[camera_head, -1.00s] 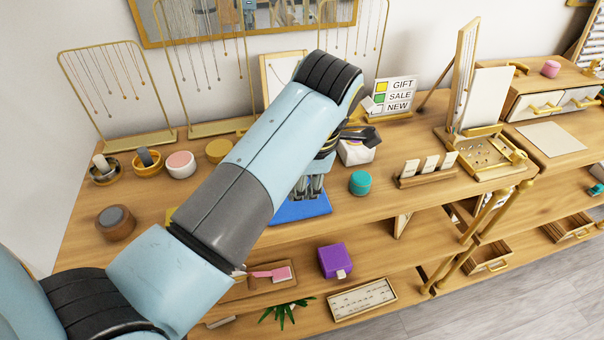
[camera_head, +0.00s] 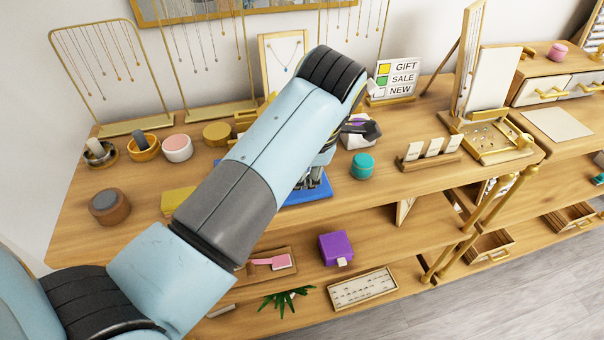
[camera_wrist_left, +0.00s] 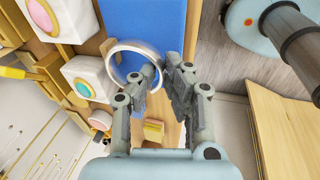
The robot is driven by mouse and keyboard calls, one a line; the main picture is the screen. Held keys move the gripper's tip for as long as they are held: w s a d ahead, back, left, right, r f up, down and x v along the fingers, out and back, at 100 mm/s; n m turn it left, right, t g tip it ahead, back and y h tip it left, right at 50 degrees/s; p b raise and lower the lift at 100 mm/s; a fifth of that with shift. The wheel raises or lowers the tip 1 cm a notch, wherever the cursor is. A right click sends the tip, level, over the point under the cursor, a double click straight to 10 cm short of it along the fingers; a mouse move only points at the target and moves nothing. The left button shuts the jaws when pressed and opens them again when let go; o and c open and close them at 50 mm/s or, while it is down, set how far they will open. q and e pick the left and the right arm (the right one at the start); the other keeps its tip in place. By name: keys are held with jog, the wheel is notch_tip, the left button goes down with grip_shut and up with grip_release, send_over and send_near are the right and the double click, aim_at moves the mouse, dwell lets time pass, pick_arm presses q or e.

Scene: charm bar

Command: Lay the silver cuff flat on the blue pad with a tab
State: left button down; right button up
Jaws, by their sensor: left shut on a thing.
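The silver cuff (camera_wrist_left: 134,45) is a pale open-looking ring in the left wrist view. My left gripper (camera_wrist_left: 168,66) is shut on its right-hand rim, and the cuff extends left of the fingertips. The blue pad (camera_wrist_left: 165,20) lies behind the cuff and fingers; I cannot tell whether the cuff touches it. In the head view the blue pad (camera_head: 318,192) shows at the shelf's front, beneath my left gripper (camera_head: 313,183). My left arm hides most of the pad and gripper there, and the cuff is not visible. I cannot make out the tab. My right gripper is not in view.
A teal round box (camera_head: 362,166) stands right of the pad, with a white box (camera_head: 354,139) behind it. A yellow block (camera_head: 178,201) is to the left. A card holder (camera_head: 431,159) stands further right. A purple box (camera_head: 336,248) sits on the lower shelf.

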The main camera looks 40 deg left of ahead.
pick_arm(q)
jog(key=shift+s+d+f, duration=0.45)
jog(key=shift+d+f, duration=0.15)
jog(key=shift+d, duration=0.25)
dwell(0.5)
jog(key=shift+w+d+f+h, duration=0.1)
jog(key=shift+f+h, duration=0.2)
dwell(0.4)
jog(key=shift+w, duration=0.45)
dwell(0.5)
jog(key=shift+s+a+f, duration=0.15)
jog(key=shift+a+f, duration=0.1)
jog(key=shift+a, duration=0.1)
dwell(0.6)
jog(key=c, duration=1.3)
grip_release()
jog(key=shift+a, duration=0.1)
jog(key=shift+c, duration=0.2)
jog(key=v, duration=0.8)
jog(key=shift+d, duration=0.2)
jog(key=x, duration=0.8)
jog(key=shift+f, duration=0.1)
jog(key=shift+d, duration=0.15)
